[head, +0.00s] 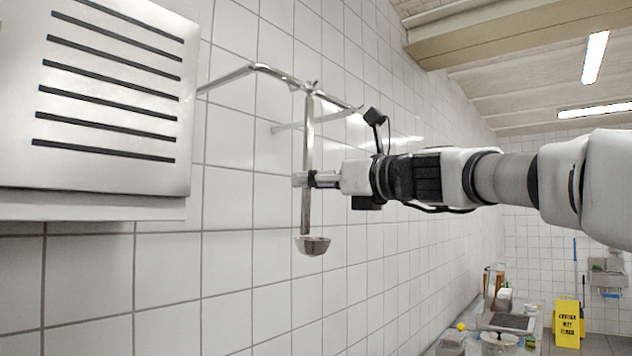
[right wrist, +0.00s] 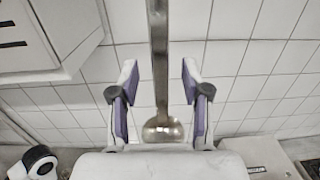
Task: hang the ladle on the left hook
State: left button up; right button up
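The metal ladle (head: 308,140) is upright, its bowl at the bottom, in front of the tiled wall in the head view. Its top end meets the metal rail (head: 272,71) near a small hook-like piece; the exact contact is too small to make out. My right gripper (head: 303,180) is level with the lower part of the handle. In the right wrist view, the right gripper (right wrist: 159,78) is open, with the ladle handle (right wrist: 160,60) between its fingers and a visible gap on both sides. My left gripper is not in view.
A white slotted metal box (head: 110,100) sticks out at the left of the ladle. Far below right are a counter with several items (head: 505,325) and a yellow floor sign (head: 567,322). The tiled wall below the ladle is clear.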

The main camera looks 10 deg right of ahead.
aim_at(311, 123)
notch_tip(311, 123, up, 10)
dwell(0.6)
